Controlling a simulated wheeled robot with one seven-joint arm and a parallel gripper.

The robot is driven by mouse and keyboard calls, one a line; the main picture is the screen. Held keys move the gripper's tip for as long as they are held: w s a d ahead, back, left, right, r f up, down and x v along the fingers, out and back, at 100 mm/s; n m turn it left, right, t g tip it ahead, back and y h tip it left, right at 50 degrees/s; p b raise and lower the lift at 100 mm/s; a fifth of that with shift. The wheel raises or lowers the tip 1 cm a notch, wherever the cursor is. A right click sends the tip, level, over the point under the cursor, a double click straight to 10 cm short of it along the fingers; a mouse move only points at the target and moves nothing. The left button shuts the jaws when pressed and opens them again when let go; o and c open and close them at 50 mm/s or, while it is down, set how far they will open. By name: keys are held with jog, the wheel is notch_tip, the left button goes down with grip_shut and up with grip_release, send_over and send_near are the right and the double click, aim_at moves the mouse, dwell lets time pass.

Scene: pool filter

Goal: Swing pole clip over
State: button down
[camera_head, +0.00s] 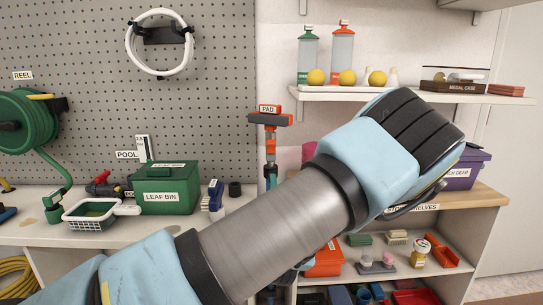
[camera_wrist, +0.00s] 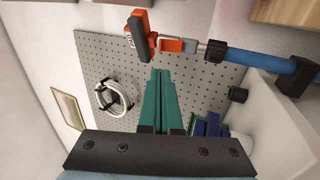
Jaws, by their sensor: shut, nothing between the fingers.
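The pole (camera_wrist: 275,62) is blue with black collars and runs in from the right of the wrist view. An orange clip (camera_wrist: 174,45) shows on a grey section near its end, beside an orange and dark grey block labelled PAD (camera_wrist: 140,36). In the head view the PAD block (camera_head: 270,118) sits at the top, with the orange clip (camera_head: 271,147) below it, against the pegboard's right edge. My gripper (camera_wrist: 156,72) has its green fingers together and empty. Its tips are near the clip in the wrist picture, apparently not touching. My arm hides the gripper in the head view.
A green leaf bin (camera_head: 167,196), a white skimmer basket (camera_head: 89,213) and a blue brush (camera_head: 213,195) stand on the left counter. A white ring (camera_head: 131,50) hangs on the pegboard. Shelves with bottles (camera_head: 341,58) and a purple bin (camera_head: 467,170) are at right.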

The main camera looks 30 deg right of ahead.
aim_at(271, 145)
jog(key=p+x, duration=0.5)
jog(key=x, duration=0.7)
jog(key=shift+w+d+r, duration=0.15)
jog(key=shift+w+r, duration=0.1)
jog(key=shift+w, duration=0.05)
jog(key=shift+w+d+r, duration=0.1)
jog(key=shift+w+d, duration=0.1)
jog(key=shift+w, duration=0.25)
